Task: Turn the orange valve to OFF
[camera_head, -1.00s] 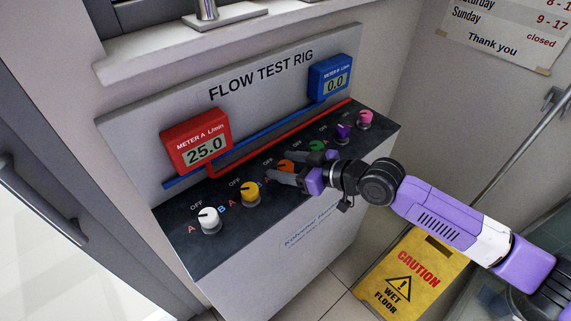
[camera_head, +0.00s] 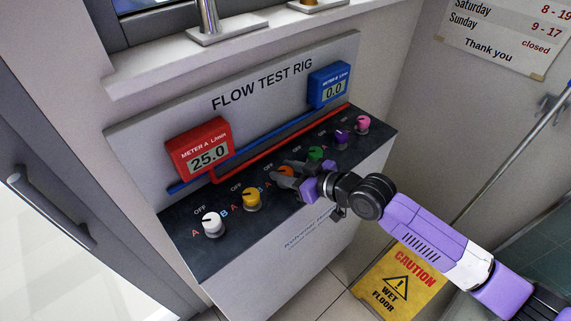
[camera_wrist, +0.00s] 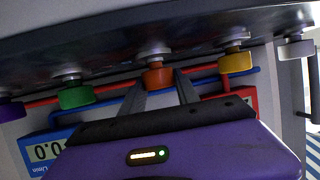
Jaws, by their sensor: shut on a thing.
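The orange valve (camera_head: 286,172) is a round knob on the dark sloping panel, between the yellow and green knobs. My gripper (camera_head: 283,175) reaches it from the right, its fingers partly hiding it. In the wrist view the orange valve (camera_wrist: 158,79) sits between the two grey fingertips, and my gripper (camera_wrist: 160,92) is shut on it. Its pointer and the label letters beside it are too small or covered to read. The red meter (camera_head: 200,147) reads 25.0 and the blue meter (camera_head: 329,85) reads 0.0.
On the same panel, the white knob (camera_head: 212,223) and yellow knob (camera_head: 252,200) stand to the left. The green knob (camera_head: 315,154), purple knob (camera_head: 341,139) and pink knob (camera_head: 362,125) stand to the right. A yellow wet-floor sign (camera_head: 400,284) stands below my arm.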

